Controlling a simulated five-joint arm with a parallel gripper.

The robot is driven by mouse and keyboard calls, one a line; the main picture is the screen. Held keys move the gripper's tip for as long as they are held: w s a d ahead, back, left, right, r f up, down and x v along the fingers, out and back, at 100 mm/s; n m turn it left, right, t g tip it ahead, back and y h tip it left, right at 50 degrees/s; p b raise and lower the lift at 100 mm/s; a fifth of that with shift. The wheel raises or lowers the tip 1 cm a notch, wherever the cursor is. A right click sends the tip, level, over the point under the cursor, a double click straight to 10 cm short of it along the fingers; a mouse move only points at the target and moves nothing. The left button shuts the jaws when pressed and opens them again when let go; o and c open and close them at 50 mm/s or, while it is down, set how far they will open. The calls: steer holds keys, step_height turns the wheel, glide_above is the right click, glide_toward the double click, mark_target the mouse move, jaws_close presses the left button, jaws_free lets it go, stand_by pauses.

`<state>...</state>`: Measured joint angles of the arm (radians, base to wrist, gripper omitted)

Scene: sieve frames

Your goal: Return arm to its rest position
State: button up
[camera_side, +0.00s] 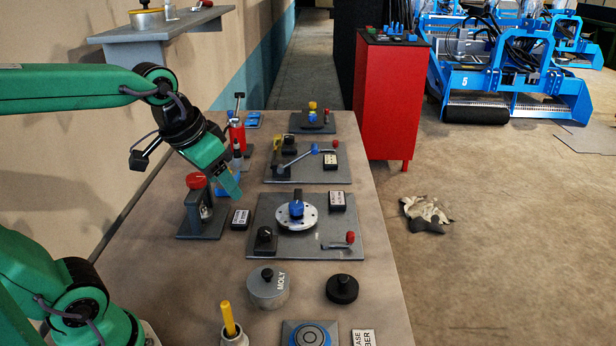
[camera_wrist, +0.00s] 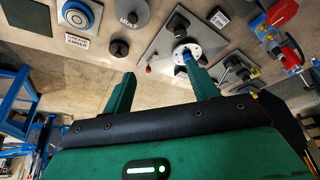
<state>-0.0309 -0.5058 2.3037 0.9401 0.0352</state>
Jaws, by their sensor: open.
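My gripper (camera_side: 230,186) is in the air over the left part of the workbench, its green fingers pointing down and to the right. It is close to a red-knobbed device (camera_side: 196,181) in the side view; I cannot tell the exact gap. In the wrist view my gripper (camera_wrist: 160,66) shows two green fingers spread wide apart, with nothing between them. My arm reaches in from the left. No separate rest stand can be made out.
A plate (camera_side: 340,240) carries a round flange and a blue knob (camera_side: 296,209). A lever plate (camera_side: 335,172) lies behind it. A MOLY tin (camera_side: 268,289) and a black knobbed disc (camera_side: 342,289) stand in front. A shelf (camera_side: 160,32) juts from the wall near my arm. A red cabinet (camera_side: 388,100) stands behind.

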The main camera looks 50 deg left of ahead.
steer(key=shift+t, duration=0.5)
steer(key=s, duration=0.1)
steer(key=s+f, duration=0.1)
steer(key=s, duration=0.1)
steer(key=s+d+f, duration=0.1)
steer(key=s, duration=0.1)
steer(key=shift+s, duration=0.15)
